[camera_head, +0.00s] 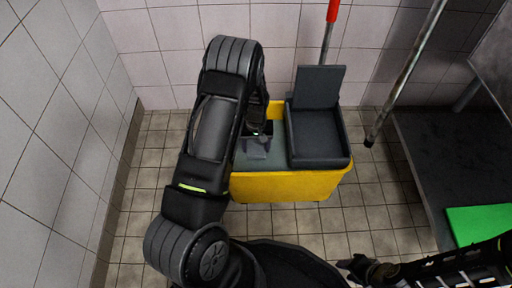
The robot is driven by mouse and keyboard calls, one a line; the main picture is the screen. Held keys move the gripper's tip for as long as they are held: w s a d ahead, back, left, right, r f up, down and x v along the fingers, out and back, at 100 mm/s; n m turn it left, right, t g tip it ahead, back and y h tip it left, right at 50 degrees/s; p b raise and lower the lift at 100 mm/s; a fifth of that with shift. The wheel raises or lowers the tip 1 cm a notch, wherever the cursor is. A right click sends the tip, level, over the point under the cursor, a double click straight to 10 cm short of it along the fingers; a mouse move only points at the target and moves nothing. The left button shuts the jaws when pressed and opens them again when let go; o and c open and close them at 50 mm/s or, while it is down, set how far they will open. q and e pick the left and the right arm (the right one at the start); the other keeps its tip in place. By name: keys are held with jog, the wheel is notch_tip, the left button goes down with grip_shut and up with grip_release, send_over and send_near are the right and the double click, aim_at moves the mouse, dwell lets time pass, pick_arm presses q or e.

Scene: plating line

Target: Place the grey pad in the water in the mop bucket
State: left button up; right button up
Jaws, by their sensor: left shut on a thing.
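The yellow mop bucket (290,187) stands on the tiled floor. Grey-blue water (280,146) shows in its left part. My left arm reaches over the bucket's left side and hides part of it. My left gripper (259,134) points down over the water, shut on the grey pad (256,150). The pad is inside the bucket's outline, over the water part; I cannot tell whether it touches the water. My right gripper (366,268) is low at the bottom edge, away from the bucket, and its jaws are unclear.
A dark wringer (318,137) with a raised plate fills the bucket's right part. A red-topped handle (329,28) stands behind it. A metal pole (405,70) and a dark table with a green board (480,232) are at right. Tiled walls close the left and back.

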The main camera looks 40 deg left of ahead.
aim_at(256, 147)
pick_arm(q)
jog(key=shift+f, duration=0.2)
jog(key=o, duration=1.5)
jog(key=shift+c, duration=0.2)
jog(key=shift+r, duration=0.1)
jog(key=shift+r+p, duration=0.3)
jog(key=shift+r, duration=0.3)
notch_tip(256, 147, up, 11)
jog(key=p, duration=0.3)
jog(key=shift+p, duration=0.35)
jog(key=shift+s, duration=0.1)
